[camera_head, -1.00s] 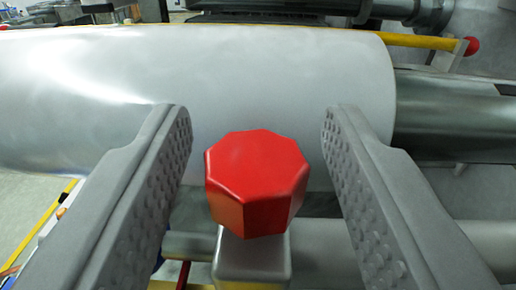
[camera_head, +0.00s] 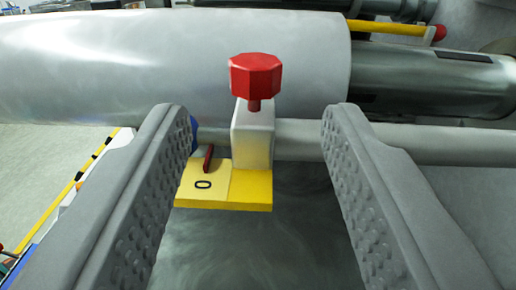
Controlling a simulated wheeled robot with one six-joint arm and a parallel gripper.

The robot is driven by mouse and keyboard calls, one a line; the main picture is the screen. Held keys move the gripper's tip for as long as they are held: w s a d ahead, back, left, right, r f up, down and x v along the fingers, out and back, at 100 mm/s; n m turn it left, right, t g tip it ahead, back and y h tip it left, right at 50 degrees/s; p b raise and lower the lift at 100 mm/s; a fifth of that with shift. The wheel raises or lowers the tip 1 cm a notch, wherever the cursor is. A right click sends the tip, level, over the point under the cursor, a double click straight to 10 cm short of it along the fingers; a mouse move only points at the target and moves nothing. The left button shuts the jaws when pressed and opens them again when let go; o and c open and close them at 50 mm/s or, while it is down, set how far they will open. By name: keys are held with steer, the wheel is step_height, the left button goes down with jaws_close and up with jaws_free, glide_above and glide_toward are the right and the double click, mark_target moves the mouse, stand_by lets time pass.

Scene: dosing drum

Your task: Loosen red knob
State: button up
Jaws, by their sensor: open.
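The red knob (camera_head: 255,77) is eight-sided and sits on a short red stem above a light grey block (camera_head: 253,135). It shows in the upper middle of the head camera view, in front of the large grey drum. My gripper (camera_head: 256,115) is open and empty, with one studded finger on each side of the view. The knob lies between the two fingers across the picture but above and beyond their tips, and neither finger touches it.
A yellow plate (camera_head: 228,190) with a black "0" and a small red pointer (camera_head: 208,158) is at the block's foot. A large grey drum (camera_head: 180,65) lies behind. A horizontal grey bar (camera_head: 390,143) runs right from the block. A yellow rail with a red ball end (camera_head: 438,32) is at upper right.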

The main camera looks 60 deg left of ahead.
steer(key=shift+s+r+m+t+h, duration=0.85)
steer(key=shift+r+m+t, duration=0.45)
steer(key=shift+r+t, duration=0.55)
steer(key=m+t+h, duration=0.7)
steer(key=m+h, duration=0.2)
steer(key=h, duration=0.3)
glide_toward(233, 70)
steer(key=shift+y, duration=0.25)
steer(key=w, duration=0.3)
steer(key=w+a, duration=0.1)
steer(key=w, duration=0.7)
steer(key=shift+w+a, duration=0.15)
steer(key=shift+a, duration=0.25)
